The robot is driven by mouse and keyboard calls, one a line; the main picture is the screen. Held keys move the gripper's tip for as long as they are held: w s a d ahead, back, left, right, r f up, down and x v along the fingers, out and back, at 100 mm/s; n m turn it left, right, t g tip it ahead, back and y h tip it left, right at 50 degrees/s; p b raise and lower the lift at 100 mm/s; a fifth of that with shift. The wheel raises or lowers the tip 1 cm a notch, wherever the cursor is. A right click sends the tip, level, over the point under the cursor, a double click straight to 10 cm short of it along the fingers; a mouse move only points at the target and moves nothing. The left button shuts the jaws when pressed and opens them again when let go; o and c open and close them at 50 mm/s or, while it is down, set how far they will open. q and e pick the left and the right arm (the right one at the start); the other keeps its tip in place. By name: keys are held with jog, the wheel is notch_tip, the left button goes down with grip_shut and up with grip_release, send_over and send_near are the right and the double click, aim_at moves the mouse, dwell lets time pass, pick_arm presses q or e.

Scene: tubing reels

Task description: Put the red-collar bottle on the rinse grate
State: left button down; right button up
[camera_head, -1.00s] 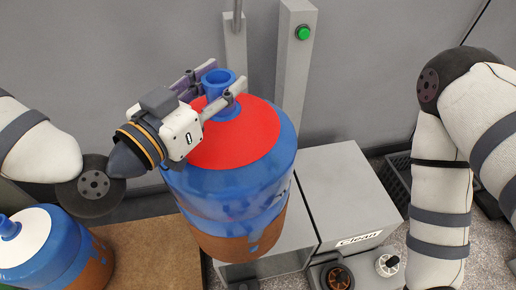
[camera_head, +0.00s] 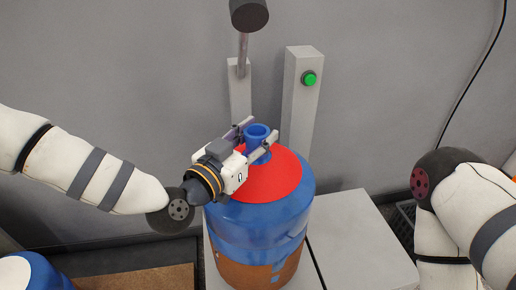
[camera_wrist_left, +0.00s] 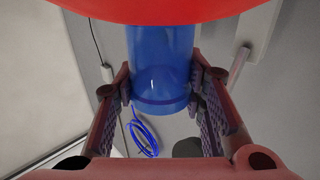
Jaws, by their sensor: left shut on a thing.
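The red-collar bottle (camera_head: 283,178) is large and blue with a red top and a brown lower part. It is upright in the middle of the head view. My left gripper (camera_head: 262,133) is shut on its blue neck from the left. In the left wrist view the neck (camera_wrist_left: 160,60) sits between the two fingers of the left gripper (camera_wrist_left: 161,88). The rinse grate cannot be made out; the bottle covers most of the grey stand (camera_head: 214,276) below it. Whether the bottle touches the stand is not clear. My right arm shows at the right, its gripper out of view.
A grey post with a green button (camera_head: 309,78) stands behind the bottle. A dark cylinder on a rod (camera_head: 249,12) hangs above and behind. A bare grey box (camera_head: 360,240) is to the right. Another bottle, white-collared (camera_head: 28,274), is at lower left by a brown board (camera_head: 135,280).

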pick_arm(q)
jog(key=shift+w+d+f, duration=0.1)
jog(key=shift+w+f, duration=0.05)
jog(key=shift+w, duration=0.05)
jog(key=shift+w+f+b, duration=0.15)
jog(key=shift+f+b, duration=0.25)
jog(key=shift+f, duration=1.15)
pick_arm(e)
jog(key=shift+s+f, duration=0.45)
jog(key=shift+f, duration=0.05)
pick_arm(q)
jog(key=shift+f, duration=0.15)
jog(key=c, duration=1)
grip_release()
jog(key=shift+f, duration=0.15)
jog(key=shift+c, duration=0.2)
jog(key=shift+r, duration=0.25)
jog(key=p+v, duration=0.1)
jog(key=v, duration=1.1)
jog(key=shift+f, duration=0.1)
pick_arm(e)
jog(key=shift+w+r, duration=0.6)
jog(key=shift+r, duration=0.05)
